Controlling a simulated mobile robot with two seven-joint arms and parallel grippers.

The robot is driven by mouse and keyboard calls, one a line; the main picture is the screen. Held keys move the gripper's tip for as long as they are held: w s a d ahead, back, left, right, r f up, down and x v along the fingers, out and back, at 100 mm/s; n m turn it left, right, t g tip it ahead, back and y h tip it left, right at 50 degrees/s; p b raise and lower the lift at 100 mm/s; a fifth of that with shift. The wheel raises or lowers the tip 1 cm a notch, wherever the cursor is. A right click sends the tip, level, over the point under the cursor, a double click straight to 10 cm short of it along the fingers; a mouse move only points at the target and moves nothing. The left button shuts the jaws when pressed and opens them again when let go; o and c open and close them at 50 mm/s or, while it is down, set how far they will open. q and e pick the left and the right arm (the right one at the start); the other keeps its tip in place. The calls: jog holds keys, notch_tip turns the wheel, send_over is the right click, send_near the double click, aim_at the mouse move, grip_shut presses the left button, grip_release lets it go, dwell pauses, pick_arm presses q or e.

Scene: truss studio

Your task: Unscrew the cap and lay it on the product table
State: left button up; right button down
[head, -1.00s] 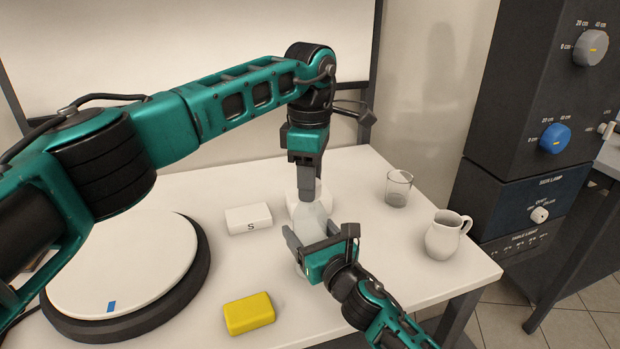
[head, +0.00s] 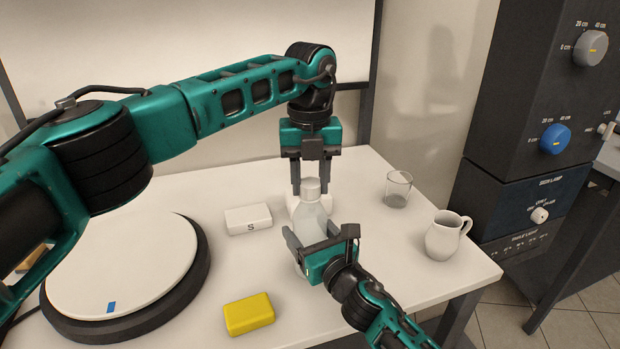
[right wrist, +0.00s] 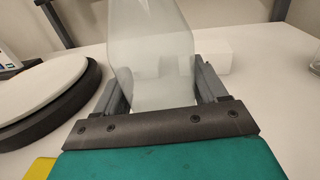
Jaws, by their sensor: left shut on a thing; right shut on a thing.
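A translucent pale bottle (head: 311,222) stands upright on the white product table (head: 385,285). My right gripper (head: 320,240) is shut on its body, with one finger on each side; the right wrist view shows the bottle (right wrist: 150,60) between the fingers (right wrist: 155,95). The pale cap (head: 311,185) is on top of the bottle's neck. My left gripper (head: 310,188) points straight down from above, its two fingers on either side of the cap, shut on it. Whether the cap's thread is loose cannot be told.
A white box marked S (head: 248,219) and a yellow block (head: 249,314) lie left of the bottle. A round turntable (head: 125,265) fills the left. A glass (head: 398,189) and a white jug (head: 447,236) stand right.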

aim_at(310, 182)
pick_arm(q)
jog(key=n, duration=0.7)
jog(key=shift+n, duration=0.3)
jog(key=n, duration=0.3)
jog(key=shift+n, duration=0.3)
jog(key=n, duration=0.5)
jog(key=shift+r, duration=0.3)
jog(key=shift+r, duration=0.85)
jog(key=shift+r, duration=2)
pick_arm(e)
grip_release()
